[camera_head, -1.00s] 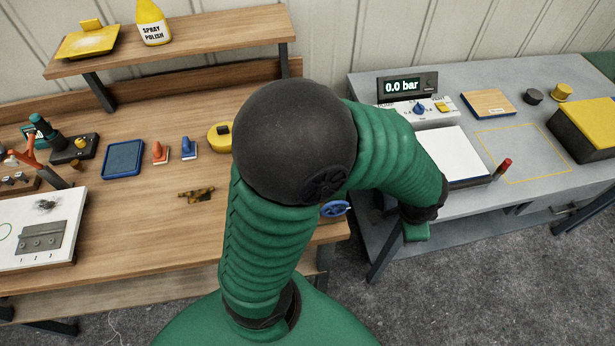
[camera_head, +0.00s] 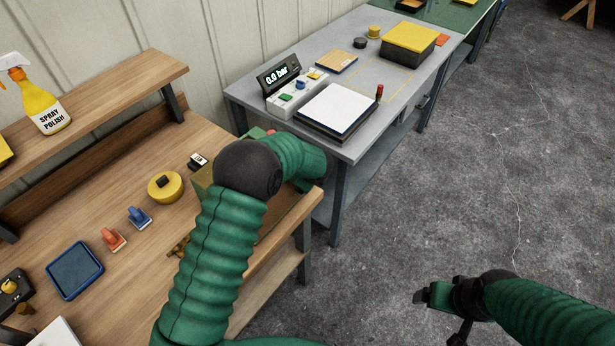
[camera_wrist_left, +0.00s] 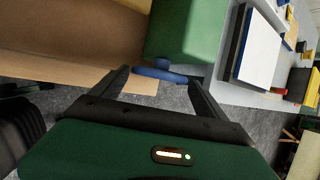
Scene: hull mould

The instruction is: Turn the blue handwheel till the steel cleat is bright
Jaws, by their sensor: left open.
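The blue handwheel (camera_wrist_left: 160,73) shows in the left wrist view on the near side of a green housing (camera_wrist_left: 188,32). My left gripper (camera_wrist_left: 158,77) is open, with one finger on each side of the wheel; I cannot tell whether either finger touches it. In the head view, my left arm hides the wheel and much of the housing (camera_head: 273,222) at the bench's right end. My right gripper (camera_head: 437,297) is over the floor at the lower right, away from the bench; its jaws are too small to read. I cannot make out the steel cleat in either current view.
The wooden bench (camera_head: 105,205) holds a yellow round object (camera_head: 165,188), a blue stamp (camera_head: 139,217), an orange stamp (camera_head: 113,239) and a blue tray (camera_head: 74,270). A grey table (camera_head: 345,150) stands beyond, with a gauge reading 0.0 bar (camera_head: 279,75).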

